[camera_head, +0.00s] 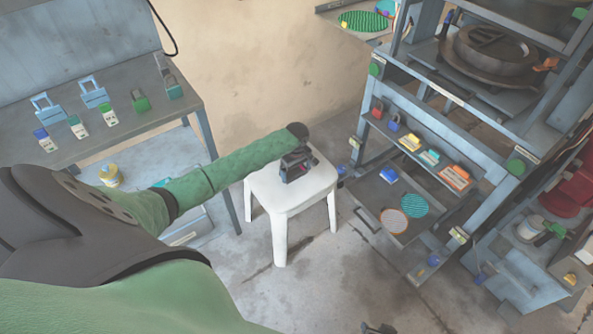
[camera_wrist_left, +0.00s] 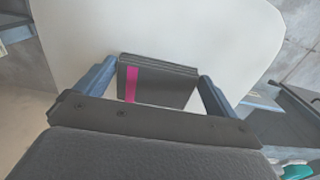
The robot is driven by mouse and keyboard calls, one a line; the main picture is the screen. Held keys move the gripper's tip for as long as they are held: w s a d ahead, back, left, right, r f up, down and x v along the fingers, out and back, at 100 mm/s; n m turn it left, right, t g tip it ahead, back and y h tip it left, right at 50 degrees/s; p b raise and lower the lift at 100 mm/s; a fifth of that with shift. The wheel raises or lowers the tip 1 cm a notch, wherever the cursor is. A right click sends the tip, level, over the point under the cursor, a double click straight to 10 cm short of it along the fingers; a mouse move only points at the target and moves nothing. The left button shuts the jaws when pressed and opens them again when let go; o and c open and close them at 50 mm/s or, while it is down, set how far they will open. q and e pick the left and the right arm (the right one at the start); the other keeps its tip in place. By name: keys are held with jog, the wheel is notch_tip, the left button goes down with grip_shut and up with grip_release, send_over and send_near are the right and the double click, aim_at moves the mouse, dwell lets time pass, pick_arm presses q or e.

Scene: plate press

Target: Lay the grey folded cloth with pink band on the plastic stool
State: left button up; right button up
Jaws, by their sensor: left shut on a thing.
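The white plastic stool (camera_head: 277,195) stands on the floor in the middle of the head view. Its pale seat also fills much of the left wrist view (camera_wrist_left: 190,30). My left gripper (camera_head: 294,168) is over the seat, pointing down. It is shut on the grey folded cloth with a pink band (camera_wrist_left: 158,82), which sits between its two blue-grey fingers. The cloth is at or just above the seat; I cannot tell whether it touches. In the head view the gripper mostly hides it. A small dark part at the bottom edge may be my right gripper (camera_head: 378,328).
A grey workbench (camera_head: 100,120) with padlocks and tags stands at the left. A metal press frame (camera_head: 450,100) with a shelf of coloured blocks and an open drawer (camera_head: 370,190) is close to the stool's right. Bare floor lies in front of the stool.

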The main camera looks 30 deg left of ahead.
aim_at(297, 173)
pick_arm(q)
jog(key=o, duration=0.6)
pick_arm(e)
jog(key=shift+r, duration=0.2)
jog(key=shift+w+f, duration=0.1)
pick_arm(q)
notch_tip(297, 173, up, 12)
jog(key=s+d+f+m+t+h, duration=0.1)
jog(key=s+d+f+m, duration=0.2)
jog(key=s+d+f, duration=0.4)
jog(key=s+d+f+m+h, duration=0.1)
jog(key=s+d+f+m, duration=0.15)
jog(key=s+d, duration=0.4)
jog(key=s+d+f+m+t, duration=0.1)
jog(key=s+d+f+m, duration=0.35)
jog(key=d, duration=0.45)
jog(key=s+d+r+m+t, duration=0.1)
jog(key=s+d+m, duration=0.1)
jog(key=s+d, duration=0.2)
jog(key=s+d+r+m+t+h, duration=0.1)
jog(key=s+d+m, duration=0.1)
jog(key=s+d, duration=0.3)
jog(key=s+d+r+m+t+h, duration=0.1)
jog(key=s+d+m, duration=0.1)
jog(key=s+d, duration=0.3)
jog(key=shift+s+d+r, duration=0.1)
jog(key=shift+s, duration=1.1)
jog(key=shift+s+d+r, duration=0.1)
jog(key=shift+s, duration=1.1)
